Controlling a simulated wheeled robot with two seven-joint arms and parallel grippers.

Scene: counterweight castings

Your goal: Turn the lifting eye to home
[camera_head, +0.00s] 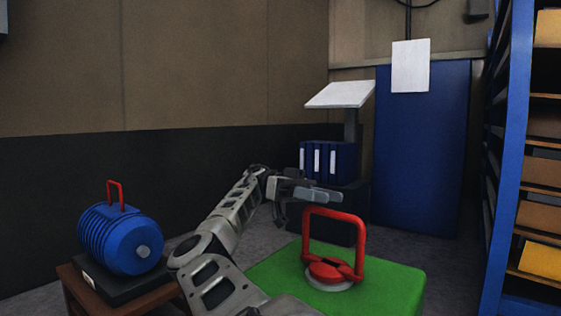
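The red lifting eye (334,216) stands upright as a squarish loop on a red swivel base with a pale disc under it. It sits on top of a green block (392,289), probably the casting. The finger gap is not clear.
A blue motor (118,238) with a red handle stands on a wooden stand (72,285) at left. Behind are blue binders (328,160), a white slanted board (340,94) and a blue door (423,150). A blue-framed shelf (508,150) stands at right.

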